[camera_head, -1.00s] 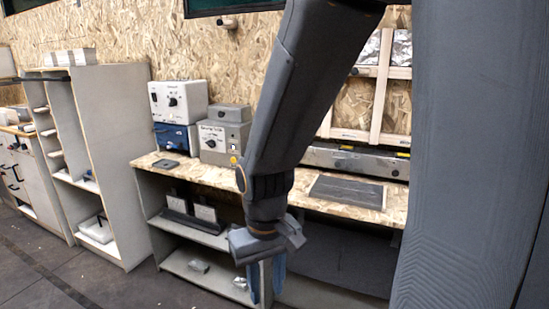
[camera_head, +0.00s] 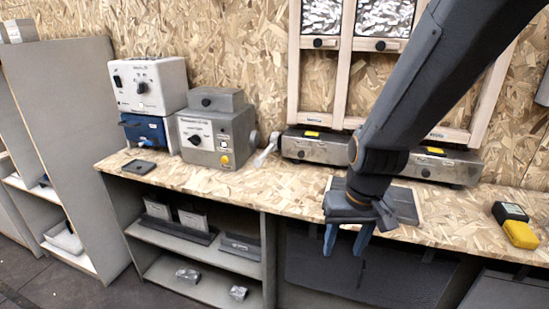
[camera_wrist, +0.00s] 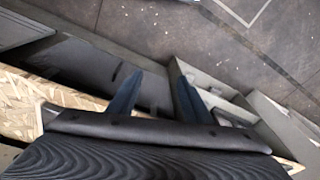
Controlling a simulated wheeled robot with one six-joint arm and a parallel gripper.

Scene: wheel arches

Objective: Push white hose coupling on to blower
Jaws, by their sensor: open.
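My gripper (camera_head: 344,246) hangs in front of the workbench's front edge, fingers pointing down, open and empty. In the wrist view its two blue fingers (camera_wrist: 158,82) stand apart with nothing between them. A grey box-shaped unit (camera_head: 217,140) with a black knob and a yellow button stands on the bench left of my gripper; it may be the blower. A small white, angled piece (camera_head: 266,150) lies by its right side, apart from my gripper. It may be the hose coupling, but it is too small to tell, or whether it touches the unit.
The wooden bench (camera_head: 225,184) holds a white unit (camera_head: 148,84) on a blue one (camera_head: 144,131), a long metal box (camera_head: 320,149), a dark flat plate (camera_head: 405,203) behind my gripper and a yellow-black meter (camera_head: 517,227). Shelves (camera_head: 195,285) lie below. A tall cabinet (camera_head: 75,130) stands left.

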